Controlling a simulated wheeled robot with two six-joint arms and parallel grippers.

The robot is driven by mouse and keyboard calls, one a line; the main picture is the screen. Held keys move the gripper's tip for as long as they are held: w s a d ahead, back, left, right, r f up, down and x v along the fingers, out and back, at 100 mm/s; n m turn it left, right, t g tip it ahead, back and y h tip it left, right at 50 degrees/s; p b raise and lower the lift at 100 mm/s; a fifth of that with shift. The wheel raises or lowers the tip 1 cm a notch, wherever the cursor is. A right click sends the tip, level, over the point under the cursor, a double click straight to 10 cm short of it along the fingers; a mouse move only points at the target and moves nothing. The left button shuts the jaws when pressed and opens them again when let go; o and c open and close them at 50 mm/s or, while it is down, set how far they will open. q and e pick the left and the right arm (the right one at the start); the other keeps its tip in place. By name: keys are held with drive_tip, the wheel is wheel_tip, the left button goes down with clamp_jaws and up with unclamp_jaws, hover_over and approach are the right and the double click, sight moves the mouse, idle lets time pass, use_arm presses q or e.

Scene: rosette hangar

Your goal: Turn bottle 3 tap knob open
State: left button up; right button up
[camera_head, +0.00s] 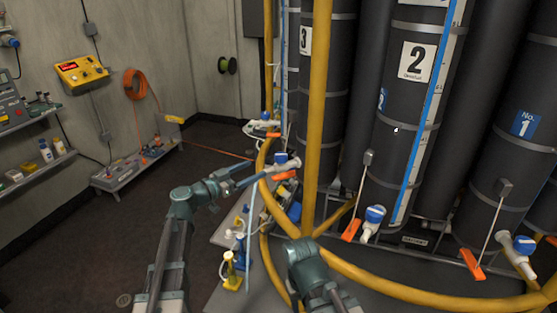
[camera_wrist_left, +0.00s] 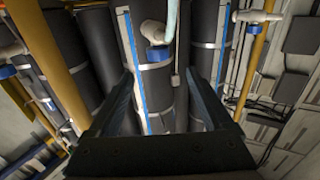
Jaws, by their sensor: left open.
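Bottle 3 (camera_head: 305,70) is a tall dark cylinder with a white "3" label, partly hidden by a yellow pipe. Its tap appears to be the white one with a blue knob (camera_head: 281,158) low at its front. My left gripper (camera_head: 252,181) is open and points at this tap from the left, just short of it. In the left wrist view, a white tap with a blue knob (camera_wrist_left: 158,53) lies ahead, beyond and between the two spread fingers (camera_wrist_left: 164,85). Nothing is between the fingers. My right arm shows low in the middle of the head view; its gripper cannot be seen.
The floor to the left is clear.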

sight(278, 160)
use_arm(q)
drive_tip(key=shift+m+g+h, duration=0.4)
drive_tip(key=x, duration=1.2)
drive_tip(key=shift+w+d, duration=0.1)
drive_tip(key=shift+w, duration=0.25)
clamp_jaws()
drive_tip(key=shift+s+d+n+t+y, duration=0.1)
drive_tip(key=shift+s+n+t+y, duration=0.15)
drive_tip(key=shift+n+t+y, duration=0.4)
drive_tip(key=shift+w+n+t+y, duration=0.2)
drive_tip(key=shift+n+t+y, duration=1.4)
drive_tip(key=shift+y, duration=0.55)
